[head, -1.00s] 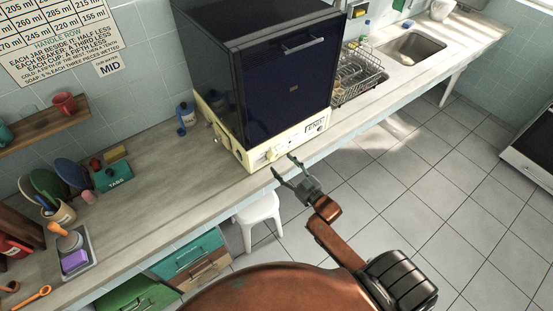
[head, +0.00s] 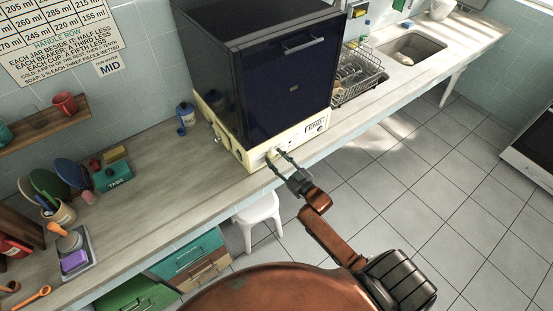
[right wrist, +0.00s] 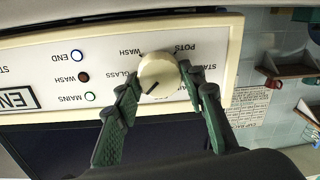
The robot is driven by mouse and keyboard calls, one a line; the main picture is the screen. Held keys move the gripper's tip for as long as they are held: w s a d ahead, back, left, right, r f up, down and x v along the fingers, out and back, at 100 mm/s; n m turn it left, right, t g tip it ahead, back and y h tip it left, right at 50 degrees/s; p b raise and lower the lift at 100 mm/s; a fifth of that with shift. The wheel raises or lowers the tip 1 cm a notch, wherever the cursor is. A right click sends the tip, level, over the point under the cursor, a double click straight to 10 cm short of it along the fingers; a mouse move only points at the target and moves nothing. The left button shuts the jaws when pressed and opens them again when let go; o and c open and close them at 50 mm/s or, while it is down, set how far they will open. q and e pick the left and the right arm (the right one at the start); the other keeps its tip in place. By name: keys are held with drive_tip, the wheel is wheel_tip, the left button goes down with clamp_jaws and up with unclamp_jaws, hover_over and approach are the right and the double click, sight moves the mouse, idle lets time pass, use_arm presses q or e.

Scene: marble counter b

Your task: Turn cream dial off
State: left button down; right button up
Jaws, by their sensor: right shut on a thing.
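The cream dial (right wrist: 158,74) is on the cream control panel (right wrist: 60,70) of a dark blue machine (head: 290,85), which stands on the counter. In the right wrist view the picture is upside down, and the dial's dark mark points toward the lower left, near the word GLASS. My right gripper (right wrist: 158,88) has its two green fingers on either side of the dial, shut on it. In the head view my right gripper (head: 275,155) reaches the front of the panel and hides most of the dial. My left gripper is in neither view.
The panel also carries lamps labelled END, WASH and MAINS (right wrist: 89,96). A wire dish rack (head: 358,75) and sink (head: 415,46) lie to the right. A white stool (head: 258,210) stands below the counter edge.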

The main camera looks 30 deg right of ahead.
drive_tip(key=c, duration=0.5)
drive_tip(key=shift+n, duration=0.3)
drive_tip(key=n+p, duration=0.1)
drive_tip(key=n, duration=0.7)
idle(0.4)
drive_tip(key=o, duration=1.1)
drive_tip(key=shift+o, duration=0.2)
drive_tip(key=s+d, duration=0.1)
drive_tip(key=s, duration=1.1)
drive_tip(key=shift+r, duration=0.2)
